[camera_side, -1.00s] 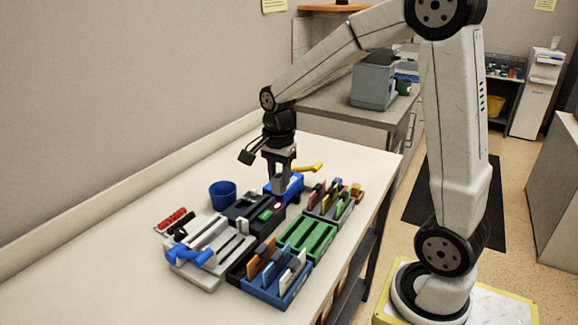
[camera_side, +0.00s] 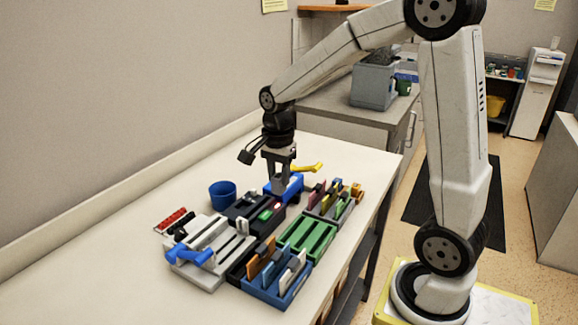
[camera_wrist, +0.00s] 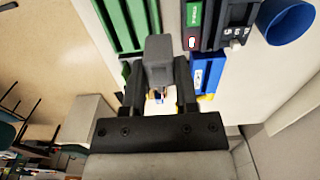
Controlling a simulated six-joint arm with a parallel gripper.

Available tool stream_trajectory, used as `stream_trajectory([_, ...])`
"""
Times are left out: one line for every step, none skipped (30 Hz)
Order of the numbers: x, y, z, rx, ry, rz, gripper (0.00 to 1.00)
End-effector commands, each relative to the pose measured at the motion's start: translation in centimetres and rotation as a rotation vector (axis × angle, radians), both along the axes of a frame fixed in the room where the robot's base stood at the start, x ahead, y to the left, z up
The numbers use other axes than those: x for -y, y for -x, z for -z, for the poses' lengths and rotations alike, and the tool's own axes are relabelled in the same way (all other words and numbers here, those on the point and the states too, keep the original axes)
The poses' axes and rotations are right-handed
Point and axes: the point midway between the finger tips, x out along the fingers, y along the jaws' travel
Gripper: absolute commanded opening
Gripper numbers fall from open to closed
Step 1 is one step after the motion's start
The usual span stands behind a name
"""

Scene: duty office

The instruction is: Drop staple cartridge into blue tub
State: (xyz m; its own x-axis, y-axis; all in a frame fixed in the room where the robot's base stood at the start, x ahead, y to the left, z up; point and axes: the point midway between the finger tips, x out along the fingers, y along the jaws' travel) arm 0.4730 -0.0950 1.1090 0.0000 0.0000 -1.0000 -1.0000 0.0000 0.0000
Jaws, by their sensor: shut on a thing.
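My gripper (camera_side: 280,178) points down over the blue device with the yellow lever. In the wrist view my gripper (camera_wrist: 159,88) is shut on a grey block, which I take as the staple cartridge (camera_wrist: 158,52). The cartridge sticks out past the fingertips. In the side view its grey end (camera_side: 280,186) shows low between the fingers, close to the blue device; I cannot tell whether they touch. The blue tub (camera_side: 222,196) is a round open cup left of my gripper, near the wall side. It also shows at the upper right of the wrist view (camera_wrist: 290,22).
The blue device (camera_side: 295,187) has a raised yellow lever (camera_side: 306,168). Green (camera_side: 308,238) and blue (camera_side: 277,291) slotted racks and a grey device (camera_side: 206,262) fill the front. The table is bare behind the tub.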

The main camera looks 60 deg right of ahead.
Motion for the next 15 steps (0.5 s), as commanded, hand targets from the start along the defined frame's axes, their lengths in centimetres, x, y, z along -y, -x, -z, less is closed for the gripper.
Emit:
stream_trajectory([0.0,-0.1,0.0,0.000,0.000,0.000,0.00])
stream_trajectory([0.1,-0.2,0.0,0.000,0.000,0.000,0.00])
stream_trajectory([0.1,-0.4,-0.1,0.000,0.000,0.000,0.00])
stream_trajectory([0.2,-0.6,-0.1,0.000,0.000,0.000,0.00])
stream_trajectory([0.2,-0.8,-0.1,0.000,0.000,0.000,0.00])
stream_trajectory([0.3,-1.1,-0.2,-0.001,0.000,0.000,0.00])
stream_trajectory([0.4,-1.4,-0.3,0.000,0.000,0.000,0.00])
stream_trajectory([0.5,-1.8,-0.3,0.000,0.000,0.000,0.00])
stream_trajectory([0.6,-2.3,-0.4,0.000,0.000,0.000,0.00])
stream_trajectory([0.7,-2.7,-0.5,0.000,0.000,0.000,0.00])
stream_trajectory([0.9,-3.1,-0.6,0.000,0.000,0.000,0.00])
stream_trajectory([1.0,-3.7,-0.6,-0.001,0.000,0.000,0.00])
stream_trajectory([1.2,-4.2,-0.7,0.000,0.000,0.000,0.00])
stream_trajectory([1.3,-4.7,-0.8,0.000,0.000,0.000,0.00])
stream_trajectory([1.5,-5.4,-0.9,0.000,0.000,0.000,0.00])
